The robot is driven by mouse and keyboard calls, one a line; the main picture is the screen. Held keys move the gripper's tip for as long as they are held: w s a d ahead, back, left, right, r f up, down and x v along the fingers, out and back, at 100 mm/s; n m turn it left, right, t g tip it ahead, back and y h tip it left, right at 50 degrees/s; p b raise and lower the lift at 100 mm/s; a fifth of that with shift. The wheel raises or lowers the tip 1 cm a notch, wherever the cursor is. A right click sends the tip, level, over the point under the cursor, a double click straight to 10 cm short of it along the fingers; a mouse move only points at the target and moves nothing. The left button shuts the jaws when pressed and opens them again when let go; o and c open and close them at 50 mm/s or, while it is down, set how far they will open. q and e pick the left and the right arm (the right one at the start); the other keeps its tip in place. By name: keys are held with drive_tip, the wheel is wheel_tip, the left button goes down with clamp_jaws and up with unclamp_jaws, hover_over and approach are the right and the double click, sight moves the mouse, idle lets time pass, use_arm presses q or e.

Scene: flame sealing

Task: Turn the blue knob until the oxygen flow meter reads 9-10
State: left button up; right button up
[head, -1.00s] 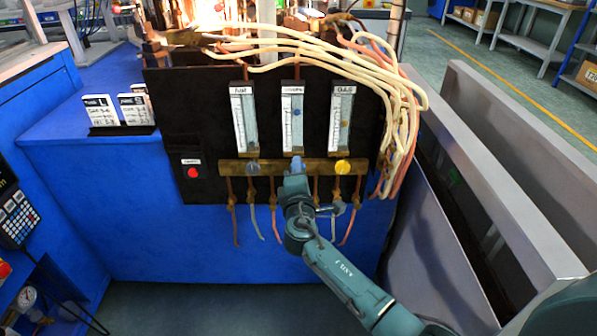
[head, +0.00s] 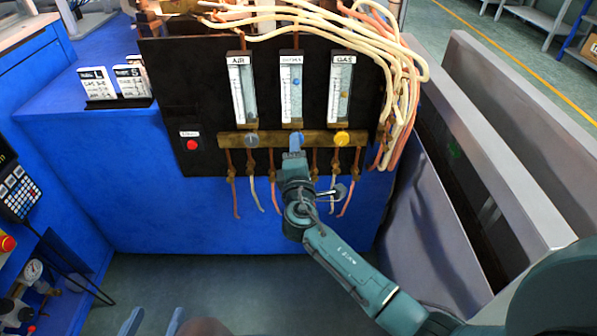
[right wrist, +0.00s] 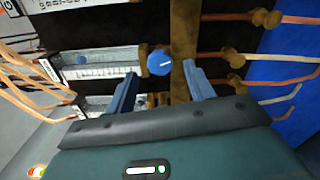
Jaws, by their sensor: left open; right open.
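The blue knob (right wrist: 160,62) shows in the right wrist view, with a white mark on its face. It sits between the two fingertips of my open right gripper (right wrist: 160,72), with a gap visible on either side. In the head view the right gripper (head: 295,147) is in front of the knob and mostly hides it. The oxygen flow meter (head: 291,105) is the middle of three tubes. Its blue float (head: 296,82) is in the upper half; the scale numbers are too small to read. My left gripper (head: 153,322) is open and empty at the bottom edge.
The air meter (head: 242,95) with a grey knob (head: 251,139) is on the left, the gas meter (head: 340,95) with a yellow knob (head: 342,138) on the right. A red button (head: 192,145) is further left. Pale hoses (head: 410,100) hang at the panel's right side.

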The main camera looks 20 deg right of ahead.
use_arm(q)
drive_tip(key=shift+s+a+r, duration=0.15)
drive_tip(key=shift+a+r, duration=0.05)
drive_tip(key=shift+r, duration=0.1)
use_arm(e)
drive_tip(key=v, duration=0.9)
drive_tip(key=shift+s, duration=0.3)
use_arm(q)
drive_tip(key=shift+f, duration=0.1)
